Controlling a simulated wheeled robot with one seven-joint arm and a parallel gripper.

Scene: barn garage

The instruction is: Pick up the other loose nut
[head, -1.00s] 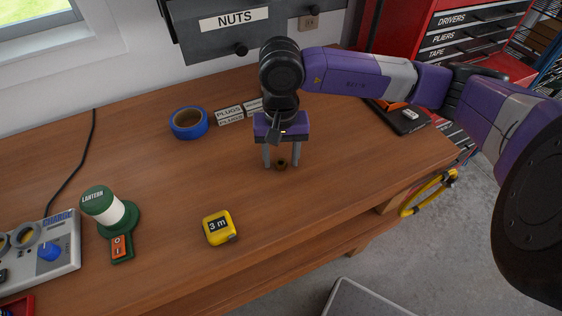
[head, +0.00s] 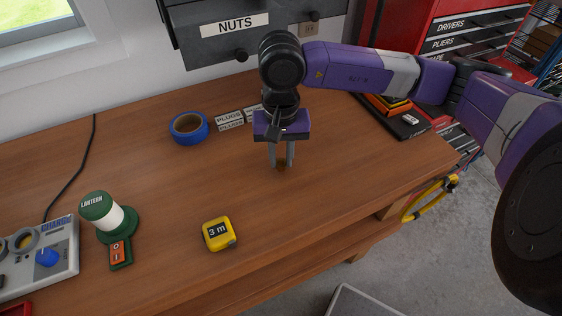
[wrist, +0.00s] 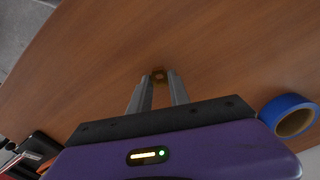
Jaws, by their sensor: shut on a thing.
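The loose nut (head: 281,166) is a small brown-brass piece at the tabletop, between my fingertips. It also shows in the wrist view (wrist: 159,75), at the finger ends. My gripper (head: 282,164) points down at the workbench, and its two grey fingers are shut on the nut. The fingers hide part of the nut in the head view. The nut looks to be at or very near the wood surface; I cannot tell whether it touches.
A blue tape roll (head: 188,128) and plugs boxes (head: 229,119) lie behind to the left. A yellow tape measure (head: 218,234) and a green lantern (head: 107,218) stand nearer. The grey NUTS drawer (head: 235,32) is at the back. The bench (head: 350,180) right of my gripper is clear.

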